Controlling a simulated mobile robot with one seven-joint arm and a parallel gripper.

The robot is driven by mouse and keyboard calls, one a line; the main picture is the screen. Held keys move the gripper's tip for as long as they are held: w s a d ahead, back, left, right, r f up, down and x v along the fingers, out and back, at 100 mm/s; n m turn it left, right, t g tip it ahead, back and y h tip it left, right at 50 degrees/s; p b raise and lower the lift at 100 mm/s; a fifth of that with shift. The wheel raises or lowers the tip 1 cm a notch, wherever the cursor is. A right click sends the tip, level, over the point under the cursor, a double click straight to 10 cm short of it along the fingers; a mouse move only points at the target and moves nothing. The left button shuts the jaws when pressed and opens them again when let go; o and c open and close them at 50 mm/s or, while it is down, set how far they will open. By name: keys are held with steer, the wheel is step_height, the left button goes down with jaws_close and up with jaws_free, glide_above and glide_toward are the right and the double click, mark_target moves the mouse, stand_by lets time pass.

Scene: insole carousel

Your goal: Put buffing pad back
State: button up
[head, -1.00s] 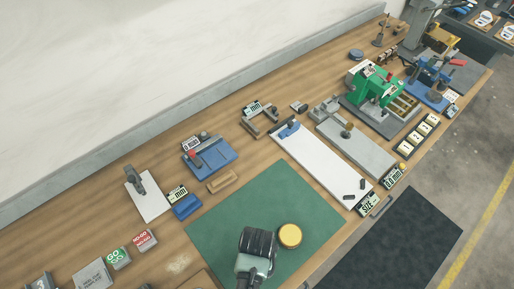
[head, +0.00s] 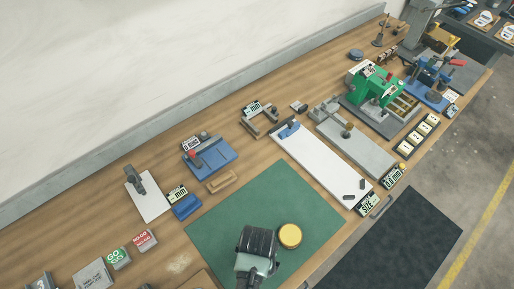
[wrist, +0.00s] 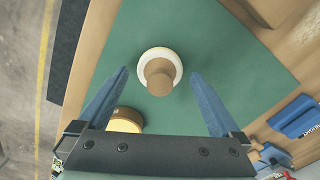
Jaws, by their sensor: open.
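A round white pad with a brown knob handle, which looks like the buffing pad (wrist: 147,54), rests on the green mat (wrist: 205,45) in the wrist view. My gripper (wrist: 159,74) is open above it, with one blue finger on each side of the knob in the picture. The fingers do not appear to touch it. In the head view my gripper and wrist (head: 257,242) are over the mat's front part. The pad does not show there; my arm seems to hide it.
A round yellow-topped tin (head: 290,235) stands on the mat just right of my gripper; it shows partly hidden in the wrist view (wrist: 125,120). A white board (head: 320,168), a wooden piece (head: 223,181) and a blue block (head: 187,206) lie beyond the mat. The mat's far part is clear.

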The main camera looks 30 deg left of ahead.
step_height(320, 180, up, 11)
stand_by(0.3)
steer(key=w+r+t+y, duration=0.1)
steer(key=w+r+t, duration=0.5)
steer(key=w+r, duration=0.7)
steer(key=w+d+r+t, duration=0.1)
steer(key=w+r+t, duration=0.25)
steer(key=r, duration=0.45)
steer(key=w+d+r+t+y, duration=0.1)
steer(key=w+r+t, duration=0.1)
steer(key=w+r, duration=0.35)
steer(key=w+d+r+t, duration=0.1)
steer(key=w+r+t, duration=0.15)
steer(key=r, duration=0.65)
step_height(320, 180, up, 16)
steer(key=s+d+m+t, duration=0.1)
steer(key=s+d+t, duration=0.2)
steer(key=t, duration=0.3)
steer(key=s+d+r+t+h, duration=0.1)
steer(key=s+d+r+t, duration=0.1)
steer(key=s+r, duration=0.3)
steer(key=s+d+r+t+h, duration=0.1)
steer(key=s+r+t, duration=0.4)
steer(key=r, duration=0.6)
steer(key=shift+s+d+r, duration=0.35)
